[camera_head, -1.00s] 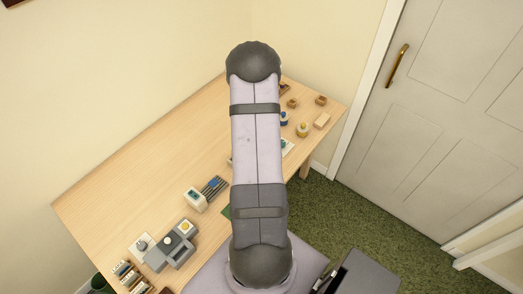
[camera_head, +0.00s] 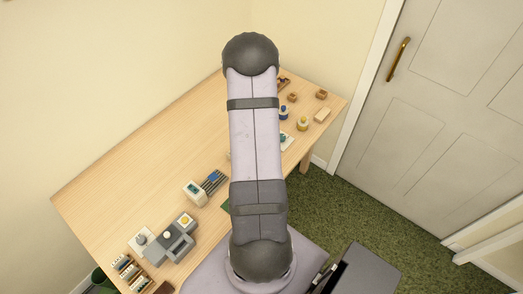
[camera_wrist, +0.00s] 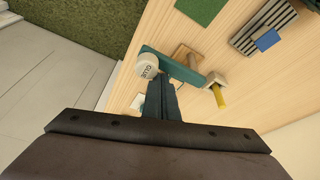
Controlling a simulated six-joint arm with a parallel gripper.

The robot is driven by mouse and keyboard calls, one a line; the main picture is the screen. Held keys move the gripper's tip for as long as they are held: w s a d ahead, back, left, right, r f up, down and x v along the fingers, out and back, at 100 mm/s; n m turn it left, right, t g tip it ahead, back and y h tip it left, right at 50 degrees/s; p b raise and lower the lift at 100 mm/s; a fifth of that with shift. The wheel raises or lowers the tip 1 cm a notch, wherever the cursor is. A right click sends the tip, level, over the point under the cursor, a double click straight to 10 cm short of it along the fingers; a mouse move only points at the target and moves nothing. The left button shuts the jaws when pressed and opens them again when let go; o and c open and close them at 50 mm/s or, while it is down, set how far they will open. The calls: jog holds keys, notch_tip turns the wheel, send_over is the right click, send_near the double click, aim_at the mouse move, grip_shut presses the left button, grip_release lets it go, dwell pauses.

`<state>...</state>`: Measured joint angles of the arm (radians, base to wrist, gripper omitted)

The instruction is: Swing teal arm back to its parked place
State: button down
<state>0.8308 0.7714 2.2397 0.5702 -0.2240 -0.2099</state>
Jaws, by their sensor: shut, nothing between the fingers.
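In the wrist view the teal arm (camera_wrist: 172,66) runs slantwise above the wooden table. A wooden piece (camera_wrist: 188,54) sits at its middle, and its right end meets a pale block with a yellow peg (camera_wrist: 219,95). A round white cap marked GLUE (camera_wrist: 147,66) is at its left end. My gripper (camera_wrist: 161,80) is shut and empty, its dark fingertips close beside the teal arm and just below the cap. I cannot tell whether they touch. In the head view my own arm hides the gripper and most of this area.
On the table (camera_head: 130,165) stand a grey device (camera_head: 168,240), a white box (camera_head: 195,193) with dark sticks, and several small wooden blocks and bottles at the far right. The wrist view shows a green mat (camera_wrist: 201,10) and a striped rack (camera_wrist: 262,28). The table's left middle is clear.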

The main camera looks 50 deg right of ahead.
jog(key=shift+s+a, duration=0.1)
notch_tip(320, 180, up, 10)
jog(key=p, duration=0.6)
jog(key=shift+d+f, duration=0.25)
jog(key=shift+d, duration=0.2)
